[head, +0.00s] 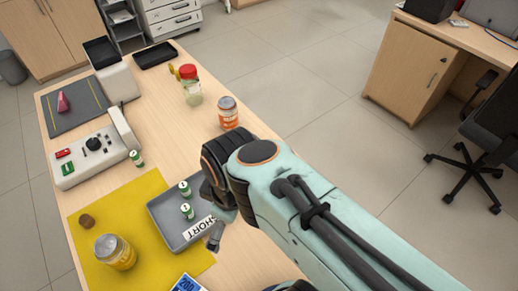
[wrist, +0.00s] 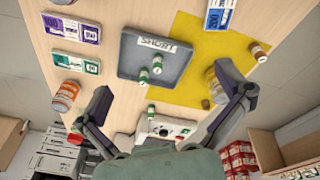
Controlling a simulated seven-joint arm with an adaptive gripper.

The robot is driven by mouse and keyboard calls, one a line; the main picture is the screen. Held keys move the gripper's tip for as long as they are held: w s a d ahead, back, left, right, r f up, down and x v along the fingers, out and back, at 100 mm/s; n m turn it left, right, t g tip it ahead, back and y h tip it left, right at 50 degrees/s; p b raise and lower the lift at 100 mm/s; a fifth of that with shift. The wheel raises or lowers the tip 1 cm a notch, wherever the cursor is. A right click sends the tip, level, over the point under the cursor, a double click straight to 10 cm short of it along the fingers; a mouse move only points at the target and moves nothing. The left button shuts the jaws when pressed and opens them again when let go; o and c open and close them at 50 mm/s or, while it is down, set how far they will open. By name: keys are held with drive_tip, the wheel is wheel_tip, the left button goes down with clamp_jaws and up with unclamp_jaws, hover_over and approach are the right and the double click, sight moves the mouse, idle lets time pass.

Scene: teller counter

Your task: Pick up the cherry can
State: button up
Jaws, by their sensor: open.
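No label reads as cherry at this size. An orange-labelled can (head: 228,113) with a metal lid stands near the counter's right edge; it also shows in the wrist view (wrist: 66,96), left of my left finger. A yellow-labelled can (head: 115,254) stands on the yellow mat; in the wrist view it (wrist: 214,86) is partly hidden behind my right finger. My gripper (wrist: 164,82) is open and empty, its fingers wide apart above the counter near the grey tray. In the head view my arm hides most of it. I cannot tell which can is the cherry one.
The grey tray (head: 164,212) holds small green-and-white rolls and a "SHORT" sign. A red-lidded jar (head: 191,86) stands behind the orange can. A white device (head: 88,158) is at left. Banknote bundles (wrist: 74,30) lie on the counter. Bare wood surrounds the orange can.

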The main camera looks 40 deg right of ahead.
drive_tip(key=w+d+f+n+g+h, duration=0.25)
drive_tip(key=w+d+f, duration=0.35)
drive_tip(key=d, duration=0.5)
drive_tip(key=s+d+f+g, duration=0.1)
drive_tip(key=d+f, duration=0.1)
drive_tip(key=f, duration=0.2)
drive_tip(key=s+d+f+g+h, duration=0.1)
drive_tip(key=s+d+f, duration=0.1)
drive_tip(key=f, duration=0.2)
drive_tip(key=s+d+f+g, duration=0.1)
drive_tip(key=d+f, duration=0.1)
drive_tip(key=f, duration=0.2)
drive_tip(key=shift+s+f, duration=0.15)
drive_tip(key=shift+s+d+f, duration=0.15)
drive_tip(key=shift+d+f, duration=0.05)
drive_tip(key=shift+f, duration=0.4)
drive_tip(key=shift+c, duration=0.3)
drive_tip(key=c, duration=1.2)
